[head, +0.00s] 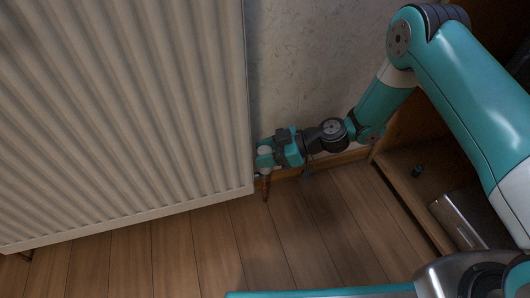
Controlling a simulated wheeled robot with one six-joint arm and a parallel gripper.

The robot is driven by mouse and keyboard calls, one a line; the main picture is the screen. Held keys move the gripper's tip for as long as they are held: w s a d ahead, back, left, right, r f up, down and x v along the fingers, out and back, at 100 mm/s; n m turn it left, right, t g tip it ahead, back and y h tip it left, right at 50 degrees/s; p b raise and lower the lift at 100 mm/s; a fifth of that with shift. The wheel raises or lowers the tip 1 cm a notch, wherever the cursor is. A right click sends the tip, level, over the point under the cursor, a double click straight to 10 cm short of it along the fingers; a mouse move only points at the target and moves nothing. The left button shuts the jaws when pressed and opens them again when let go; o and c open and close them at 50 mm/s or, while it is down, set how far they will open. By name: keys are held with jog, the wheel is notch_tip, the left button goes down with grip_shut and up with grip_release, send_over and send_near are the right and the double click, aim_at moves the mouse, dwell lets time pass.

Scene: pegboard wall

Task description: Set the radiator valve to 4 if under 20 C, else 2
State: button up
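A large cream ribbed radiator (120,105) fills the left side of the head view. At its lower right corner is a small pale rounded part, which looks like the valve head (264,151), with a copper-coloured pipe (266,187) below it. My gripper (267,157) reaches in from the right, with its teal fingers at the valve head. The fingers hide most of the valve, and I cannot tell whether they grip it or only stand around it. The valve's numbers are not readable. No thermometer or temperature reading is in view.
A patterned wall (310,60) stands behind my arm, with a wooden skirting along its foot. The plank floor (200,250) in front is clear.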

jog(key=shift+c, duration=0.6)
jog(key=shift+s+r+m+t+p, duration=0.1)
jog(key=shift+r+m+t+p, duration=0.15)
jog(key=shift+m+t+p, duration=0.6)
jog(key=shift+f+m+t+h+p, duration=0.25)
jog(key=shift+m+t+h+p, duration=0.15)
jog(key=shift+m+t+p, duration=0.45)
jog(key=o, duration=0.9)
jog(key=shift+o, duration=0.2)
jog(key=shift+a+f+n+b, duration=0.1)
jog(key=shift+n+b, duration=0.3)
jog(key=shift+b, duration=0.05)
